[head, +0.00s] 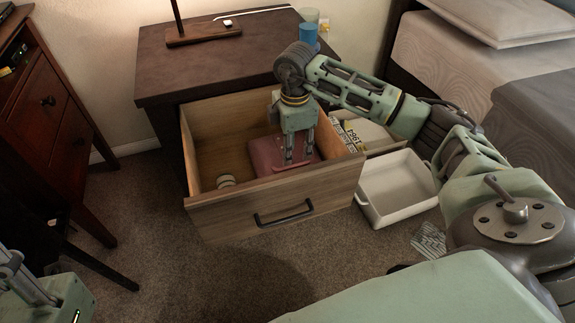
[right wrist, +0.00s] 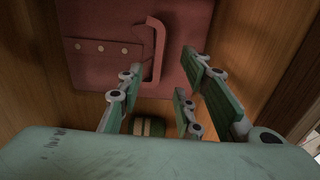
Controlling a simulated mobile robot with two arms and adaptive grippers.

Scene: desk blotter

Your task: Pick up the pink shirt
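The pink shirt (head: 268,154) lies folded flat on the floor of the open wooden drawer (head: 262,210). In the right wrist view the shirt (right wrist: 105,75) fills the upper middle, with a row of small buttons and a raised curved fold. My right gripper (head: 299,157) points down into the drawer over the shirt. Its fingers (right wrist: 160,75) are spread with nothing between them; whether the tips touch the cloth I cannot tell. My left gripper (head: 25,282) is cut off at the lower left, far from the drawer, and its fingers are not clear.
A small round container (head: 226,181) with green stripes stands in the drawer; it also shows in the right wrist view (right wrist: 149,127). A white bin (head: 398,188) stands on the carpet right of the drawer. A blue cup (head: 308,34) is on the nightstand (head: 240,60). Drawer walls surround my right gripper.

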